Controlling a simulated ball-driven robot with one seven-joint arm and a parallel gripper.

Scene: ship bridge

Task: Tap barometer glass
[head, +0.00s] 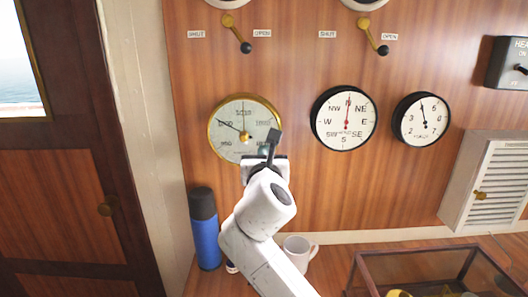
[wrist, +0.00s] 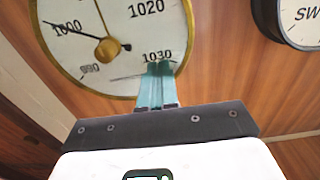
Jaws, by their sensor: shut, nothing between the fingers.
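The barometer (head: 232,115) is a round dial with a brass rim on the wood wall, left of two black-rimmed dials. Its dark hand points near 1000, and the dial also shows large in the wrist view (wrist: 105,35). My gripper (head: 270,142) is shut and empty, in front of the lower right of the barometer. In the wrist view its teal fingertips (wrist: 159,68) lie together over the face near the 1030 mark. I cannot tell whether they touch the glass.
A wind-direction dial (head: 344,118) and a smaller dial (head: 421,119) hang to the right. Below stand a blue bottle (head: 205,240), a white mug (head: 300,250) and a glass case (head: 430,262). Brass levers (head: 236,33) are above. A white louvred box (head: 490,185) juts out at right.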

